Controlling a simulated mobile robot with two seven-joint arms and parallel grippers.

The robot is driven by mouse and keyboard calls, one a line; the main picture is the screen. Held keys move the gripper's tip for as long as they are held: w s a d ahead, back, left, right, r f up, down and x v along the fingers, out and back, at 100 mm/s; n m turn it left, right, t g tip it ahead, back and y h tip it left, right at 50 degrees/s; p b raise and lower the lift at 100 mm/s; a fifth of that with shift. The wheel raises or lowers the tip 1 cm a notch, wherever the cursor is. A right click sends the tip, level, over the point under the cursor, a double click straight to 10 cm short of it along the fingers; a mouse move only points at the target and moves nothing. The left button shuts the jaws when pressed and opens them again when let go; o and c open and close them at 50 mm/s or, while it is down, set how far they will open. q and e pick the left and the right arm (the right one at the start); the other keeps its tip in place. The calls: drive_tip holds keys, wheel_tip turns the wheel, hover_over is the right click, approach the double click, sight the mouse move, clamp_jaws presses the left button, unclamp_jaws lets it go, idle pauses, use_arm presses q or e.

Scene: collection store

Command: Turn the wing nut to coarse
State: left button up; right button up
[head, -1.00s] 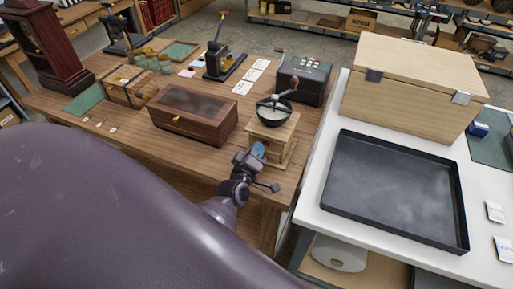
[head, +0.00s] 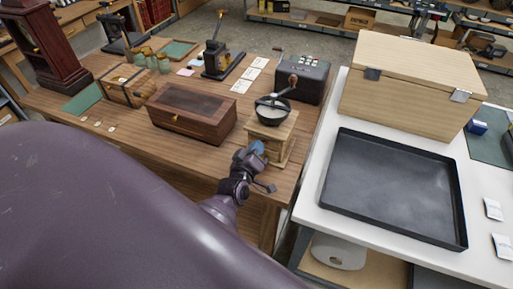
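A coffee grinder (head: 285,146) with a pale wooden body, a dark bowl (head: 272,111) and a crank on top stands at the right end of the wooden table. The wing nut is too small to make out on it. My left gripper (head: 257,150) is at the grinder's near left side, beside the body just under the bowl. I cannot tell whether it touches the grinder or whether its fingers are open or shut. My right gripper is not in view.
A glazed dark wooden box (head: 190,115) stands left of the grinder and a black metal box (head: 303,80) behind it. On the white table at right are a black tray (head: 345,207) and a large pale wooden chest (head: 410,80). White cards (head: 248,74) lie behind.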

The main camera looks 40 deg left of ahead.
use_arm(q)
drive_tip(key=o, duration=0.4)
drive_tip(key=shift+o, duration=0.2)
drive_tip(key=b+v, duration=0.1)
drive_tip(key=v, duration=0.9)
drive_tip(key=shift+s, duration=0.4)
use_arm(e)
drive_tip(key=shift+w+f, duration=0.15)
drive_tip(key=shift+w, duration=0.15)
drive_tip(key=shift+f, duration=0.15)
use_arm(q)
drive_tip(key=s+d+f+m+g+h+b, duration=0.1)
drive_tip(key=s+f+m+g+h, duration=0.1)
drive_tip(key=m, duration=0.4)
drive_tip(key=s+d+f+m+g+h+b, duration=0.1)
drive_tip(key=s+d+f+m+g+h, duration=0.1)
drive_tip(key=s+f+m, duration=0.4)
drive_tip(key=shift+s+f+m+g, duration=0.25)
drive_tip(key=shift+f+m+g, duration=0.05)
drive_tip(key=shift+f+g, duration=0.55)
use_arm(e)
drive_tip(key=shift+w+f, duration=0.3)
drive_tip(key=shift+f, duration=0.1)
